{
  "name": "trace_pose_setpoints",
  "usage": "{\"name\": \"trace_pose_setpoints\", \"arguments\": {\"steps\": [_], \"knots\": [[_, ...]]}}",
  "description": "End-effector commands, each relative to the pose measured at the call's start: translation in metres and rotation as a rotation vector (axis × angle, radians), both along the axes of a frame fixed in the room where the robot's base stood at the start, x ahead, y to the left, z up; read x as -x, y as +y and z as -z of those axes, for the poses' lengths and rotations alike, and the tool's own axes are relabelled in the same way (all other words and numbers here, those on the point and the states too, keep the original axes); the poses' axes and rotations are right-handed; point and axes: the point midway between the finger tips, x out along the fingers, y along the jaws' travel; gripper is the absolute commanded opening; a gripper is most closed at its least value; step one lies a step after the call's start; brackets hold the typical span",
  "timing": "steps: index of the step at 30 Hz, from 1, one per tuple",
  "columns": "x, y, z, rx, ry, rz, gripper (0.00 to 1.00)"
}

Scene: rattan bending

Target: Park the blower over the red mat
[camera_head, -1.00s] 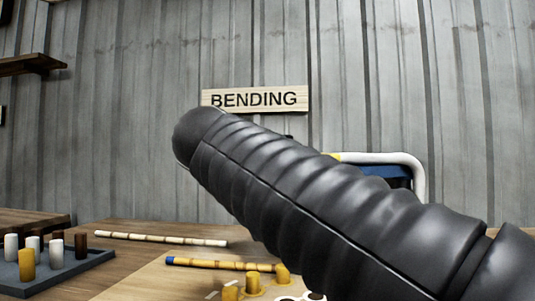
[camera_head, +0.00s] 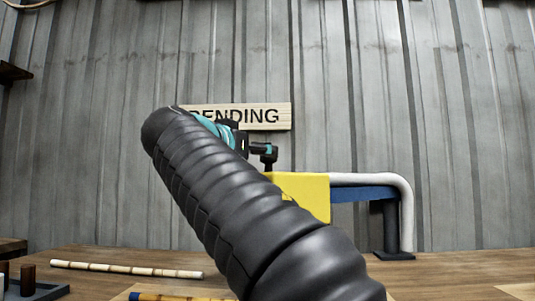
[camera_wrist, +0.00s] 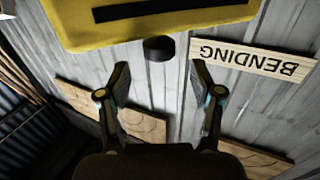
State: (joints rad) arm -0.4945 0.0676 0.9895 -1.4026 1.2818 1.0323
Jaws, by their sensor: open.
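The blower's yellow housing (camera_head: 305,192) hangs from a blue beam (camera_head: 362,194) with a white hose, on a black post at the right in the head view. In the wrist view, which is upside down, the yellow housing (camera_wrist: 150,22) fills the top, with a black slot and a black knob (camera_wrist: 158,48). My gripper (camera_wrist: 160,70) is open, its two fingers spread toward either side of the knob and not closed on it. In the head view my gripper (camera_head: 268,151) is by the housing's upper left, partly hidden by my arm. The red mat is not in view.
A bamboo-like rod (camera_head: 125,269) lies on the wooden table (camera_head: 455,268). A second rod with a blue end (camera_head: 180,297) is cut by the lower edge. A dark tray (camera_head: 40,292) with pegs is at lower left. A BENDING sign (camera_head: 265,115) is behind my arm.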

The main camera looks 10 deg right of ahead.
Motion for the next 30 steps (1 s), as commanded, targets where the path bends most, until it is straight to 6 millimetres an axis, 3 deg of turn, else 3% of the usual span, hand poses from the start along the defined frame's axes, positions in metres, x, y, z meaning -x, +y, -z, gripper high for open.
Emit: {"name": "trace_pose_setpoints", "arguments": {"steps": [9,23,30], "knots": [[-0.035,-0.033,-0.001,0.001,0.001,0.002,0.66],[-0.043,-0.040,0.000,0.000,0.000,-0.001,0.66],[-0.043,-0.040,0.000,0.000,0.000,-0.001,0.08]]}}
